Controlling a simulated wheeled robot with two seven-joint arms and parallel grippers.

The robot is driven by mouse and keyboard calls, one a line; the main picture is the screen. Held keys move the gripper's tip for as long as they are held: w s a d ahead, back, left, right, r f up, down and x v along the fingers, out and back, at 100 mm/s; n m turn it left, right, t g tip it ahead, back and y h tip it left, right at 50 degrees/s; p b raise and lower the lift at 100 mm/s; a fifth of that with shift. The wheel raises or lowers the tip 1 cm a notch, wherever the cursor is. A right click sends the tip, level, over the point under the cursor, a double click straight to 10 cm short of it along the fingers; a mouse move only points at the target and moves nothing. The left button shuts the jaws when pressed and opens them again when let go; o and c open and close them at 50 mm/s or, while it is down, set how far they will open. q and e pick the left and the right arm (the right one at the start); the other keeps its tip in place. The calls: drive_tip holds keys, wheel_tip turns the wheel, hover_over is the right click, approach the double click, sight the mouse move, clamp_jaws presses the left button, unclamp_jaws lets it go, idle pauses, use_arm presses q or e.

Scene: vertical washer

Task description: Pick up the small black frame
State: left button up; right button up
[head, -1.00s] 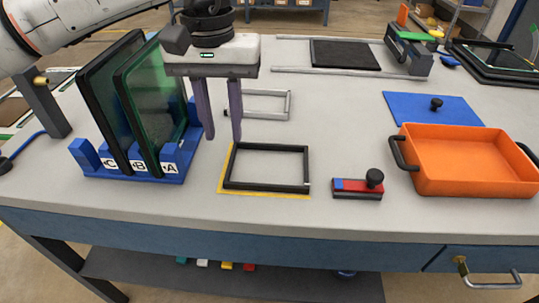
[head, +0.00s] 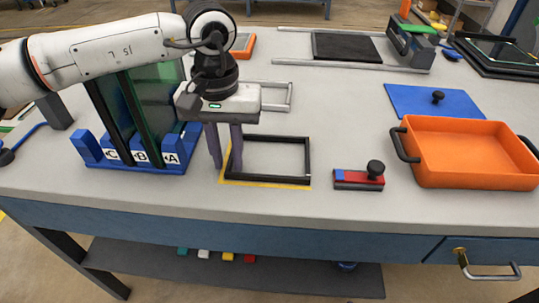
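The small black frame (head: 276,180) is a thin rectangle lying flat on the grey table, on a yellow-edged outline. My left gripper (head: 227,172) points down over the frame's left side. Its two purple-grey fingers are apart, with the frame's left bar between or just behind them. Contact with the bar cannot be made out. The fingers hide part of that bar. My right gripper does not show in the head view.
A blue rack (head: 89,149) with dark panes and letter labels stands left of my gripper. A red and blue block with a black knob (head: 358,180) lies to the right. An orange tray (head: 462,180) and a blue plate (head: 415,99) are farther right.

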use_arm(q)
clamp_jaws()
drive_tip(key=shift+r, duration=0.3)
wheel_tip(320, 180, up, 10)
drive_tip(key=shift+f, duration=0.25)
drive_tip(key=shift+f, duration=0.15)
